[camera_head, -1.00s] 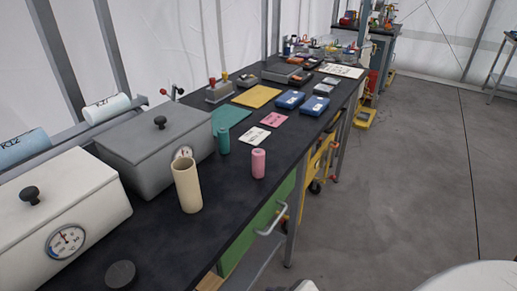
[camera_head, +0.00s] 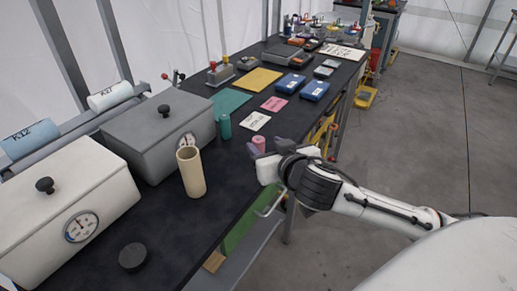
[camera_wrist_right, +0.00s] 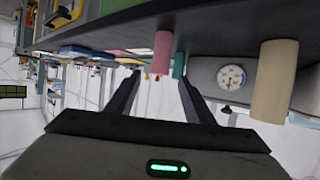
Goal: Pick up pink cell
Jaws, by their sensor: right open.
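The pink cell (camera_head: 259,143) is a small upright cylinder near the front edge of the dark bench, with its lower part hidden behind my right gripper (camera_head: 266,168) in the head view. In the right wrist view, which is turned over, the pink cell (camera_wrist_right: 163,52) shows beyond and roughly between the two dark fingers of my right gripper (camera_wrist_right: 160,84). These fingers are spread and hold nothing. Whether they reach around the cell cannot be told. My left gripper is not in view.
A beige cylinder (camera_head: 191,173) and a teal cylinder (camera_head: 225,127) stand to the left of the pink cell. A grey box (camera_head: 150,130) and white box (camera_head: 65,205) with gauges line the back. A black disc (camera_head: 132,257) lies nearer. White and pink cards lie beyond.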

